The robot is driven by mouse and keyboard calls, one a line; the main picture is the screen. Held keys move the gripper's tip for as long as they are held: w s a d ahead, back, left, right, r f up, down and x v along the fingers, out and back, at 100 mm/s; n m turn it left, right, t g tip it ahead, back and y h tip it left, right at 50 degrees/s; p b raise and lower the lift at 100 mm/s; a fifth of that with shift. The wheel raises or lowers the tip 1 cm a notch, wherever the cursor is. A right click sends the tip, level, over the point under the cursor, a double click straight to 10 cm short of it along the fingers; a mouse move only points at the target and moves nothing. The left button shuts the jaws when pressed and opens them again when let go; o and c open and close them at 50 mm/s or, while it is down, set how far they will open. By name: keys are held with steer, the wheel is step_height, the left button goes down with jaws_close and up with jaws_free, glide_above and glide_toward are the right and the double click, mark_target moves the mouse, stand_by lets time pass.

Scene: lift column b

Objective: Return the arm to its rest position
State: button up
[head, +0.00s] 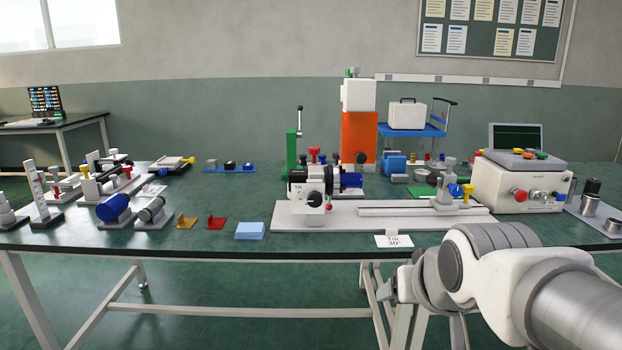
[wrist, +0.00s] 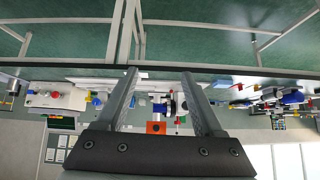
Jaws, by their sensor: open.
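My gripper (wrist: 160,75) shows in the wrist view with its two grey fingers spread apart and nothing held between them. The wrist view is upside down, and the fingers point toward the table's front edge and the floor beyond it in that picture. In the head view my arm (head: 500,275) is at the lower right, bent, in front of the table's front edge. The gripper's fingers cannot be made out there. No part of the arm is seen touching the table.
The long green-topped table (head: 330,244) spans the view. A small lathe (head: 306,196) stands on its grey base near the front middle. A white control box (head: 518,183) is at the right, and a blue pad (head: 250,230) lies near the front. Floor before the table's left half is clear.

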steer(key=s+f+g, duration=0.3)
steer(key=s, duration=0.8)
step_height(320, 180, up, 28)
steer(key=p, duration=2.8)
steer(key=shift+p, duration=0.3)
steer(key=shift+d, duration=0.15)
